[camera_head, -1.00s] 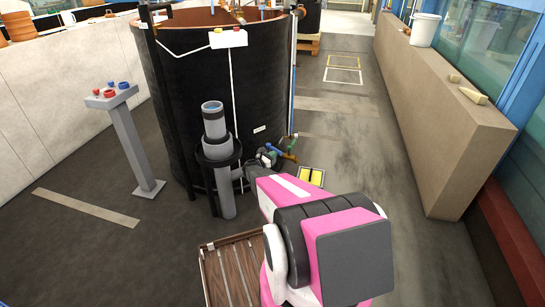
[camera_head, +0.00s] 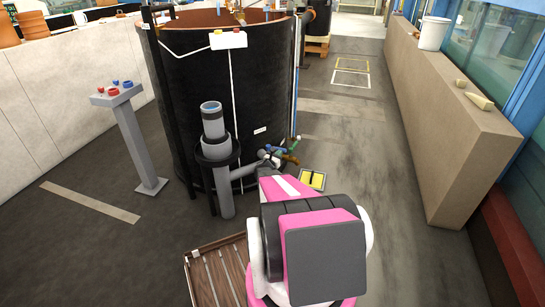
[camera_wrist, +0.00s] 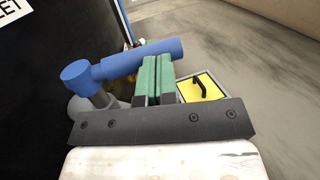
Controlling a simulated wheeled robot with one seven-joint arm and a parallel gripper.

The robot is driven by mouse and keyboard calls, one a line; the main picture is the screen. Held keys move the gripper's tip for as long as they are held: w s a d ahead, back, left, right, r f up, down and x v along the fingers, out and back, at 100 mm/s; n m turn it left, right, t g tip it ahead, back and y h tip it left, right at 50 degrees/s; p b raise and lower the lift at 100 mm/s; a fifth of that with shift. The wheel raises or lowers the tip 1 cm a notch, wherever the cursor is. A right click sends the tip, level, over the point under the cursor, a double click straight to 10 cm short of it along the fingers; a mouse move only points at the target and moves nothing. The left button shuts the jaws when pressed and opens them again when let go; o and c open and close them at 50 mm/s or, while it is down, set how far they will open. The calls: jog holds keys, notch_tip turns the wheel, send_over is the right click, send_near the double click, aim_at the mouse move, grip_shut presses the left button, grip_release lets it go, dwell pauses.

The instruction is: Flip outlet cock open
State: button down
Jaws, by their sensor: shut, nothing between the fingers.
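The outlet cock's blue lever (camera_wrist: 140,60) runs from a blue round hub (camera_wrist: 77,72) at left toward the upper right in the wrist view. The lever also shows small in the head view (camera_head: 274,149), low at the right side of the black tank. My gripper (camera_wrist: 155,68) has green fingers pressed together with nothing between them. Its tips overlap the lower edge of the lever in the wrist view; I cannot tell whether they touch it. The green fingers also show just right of the lever in the head view (camera_head: 294,144). The valve body is partly hidden.
The black tank (camera_head: 225,95) stands behind, with a grey standpipe (camera_head: 213,125) at its front. A yellow floor box (camera_head: 312,180) with a black handle lies right of the lever. A wooden slatted platform (camera_head: 218,275) is beside my arm. Open floor lies right.

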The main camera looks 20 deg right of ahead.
jog(key=shift+x, duration=1.5)
jog(key=shift+w+d+f+n+t+y, duration=0.1)
jog(key=shift+w+d+n+t+y, duration=0.25)
jog(key=shift+w, duration=0.45)
jog(key=shift+w+d+r+n+t+y, duration=0.1)
jog(key=shift+w+d+n+t+y, duration=0.1)
jog(key=shift+w+d+t, duration=0.35)
jog(key=shift+w+d+f+n+t+y, duration=0.1)
jog(key=shift+w+d+n+t+y, duration=0.3)
jog(key=shift+w, duration=0.6)
jog(key=shift+d, duration=0.1)
